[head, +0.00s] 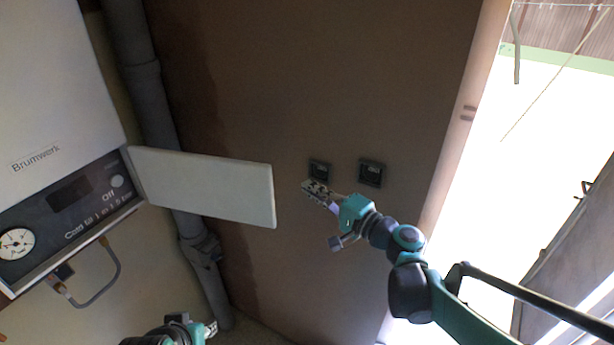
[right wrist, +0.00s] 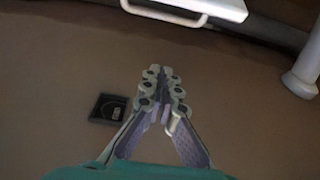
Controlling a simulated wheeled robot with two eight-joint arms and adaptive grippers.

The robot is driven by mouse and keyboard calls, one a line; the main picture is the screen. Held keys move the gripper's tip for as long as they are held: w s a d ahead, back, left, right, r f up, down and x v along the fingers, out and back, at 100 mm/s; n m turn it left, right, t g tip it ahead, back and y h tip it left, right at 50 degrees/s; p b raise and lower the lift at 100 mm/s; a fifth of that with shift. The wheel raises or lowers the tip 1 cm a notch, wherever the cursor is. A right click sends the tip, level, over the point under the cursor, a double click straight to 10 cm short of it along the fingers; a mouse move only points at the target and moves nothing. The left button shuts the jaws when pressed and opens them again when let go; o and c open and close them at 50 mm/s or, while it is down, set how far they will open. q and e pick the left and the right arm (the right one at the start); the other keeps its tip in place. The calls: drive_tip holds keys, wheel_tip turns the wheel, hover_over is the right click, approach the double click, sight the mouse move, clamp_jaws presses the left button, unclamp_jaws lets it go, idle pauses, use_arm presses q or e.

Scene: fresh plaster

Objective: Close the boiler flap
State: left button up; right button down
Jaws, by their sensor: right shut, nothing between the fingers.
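The boiler (head: 50,90) is a white box at the left with a dark control panel (head: 70,195). Its flap (head: 205,187) is a white rectangular plate, swung open and sticking out to the right from the panel's right edge. My right gripper (head: 308,188) is shut and empty, a little right of the flap's free edge and apart from it. In the right wrist view its fingers (right wrist: 163,75) are together, with a white plate edge, likely the flap (right wrist: 215,8), beyond them at the top. My left gripper (head: 211,329) shows partly at the bottom; its fingers are unclear.
A grey pipe (head: 145,95) runs down the wall behind the flap. Two dark wall sockets (head: 371,173) sit near my right gripper; one socket (right wrist: 110,108) shows in the right wrist view. A thin hose (head: 112,275) hangs below the boiler. A bright opening lies at the right.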

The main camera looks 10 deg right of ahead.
drive_tip(key=p+x, duration=0.1)
drive_tip(key=x, duration=0.8)
drive_tip(key=shift+s+a+p, duration=0.25)
drive_tip(key=shift+s+a, duration=0.35)
drive_tip(key=shift+s, duration=0.25)
drive_tip(key=shift+s+a+p, duration=0.2)
drive_tip(key=shift+s+a, duration=0.45)
drive_tip(key=shift+s, duration=0.15)
